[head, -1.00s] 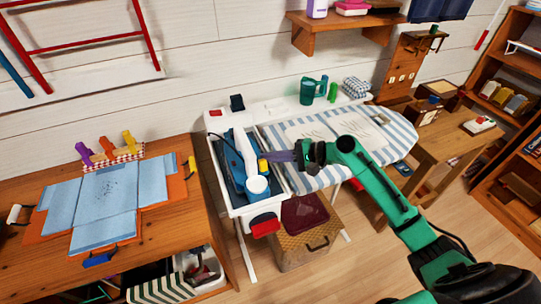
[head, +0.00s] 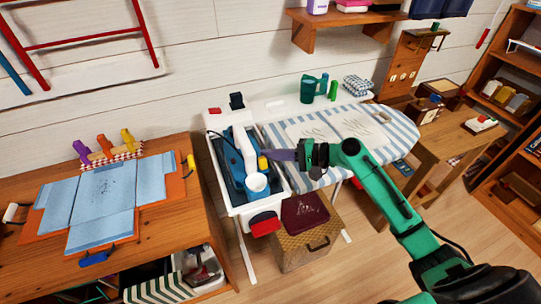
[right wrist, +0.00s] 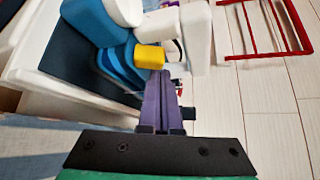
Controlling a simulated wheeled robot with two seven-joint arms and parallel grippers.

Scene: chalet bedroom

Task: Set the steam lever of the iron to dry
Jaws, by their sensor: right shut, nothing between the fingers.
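The iron (head: 232,160), blue with a white handle, rests on a dark pad in the white tray at the left end of the ironing board. A small yellow part (head: 263,163), likely the steam lever, is on its right side; it also shows in the right wrist view (right wrist: 149,57). My right gripper (head: 272,155) is shut and empty, its purple fingers pointing at the iron. In the right wrist view the fingertips (right wrist: 160,76) are very close to the yellow part; I cannot tell whether they touch. My left gripper is not in view.
The striped ironing board (head: 390,128) lies right of the tray, below my right arm. A wooden table (head: 180,215) with blue folded cloth is at left. A wicker box (head: 305,245) stands below the board.

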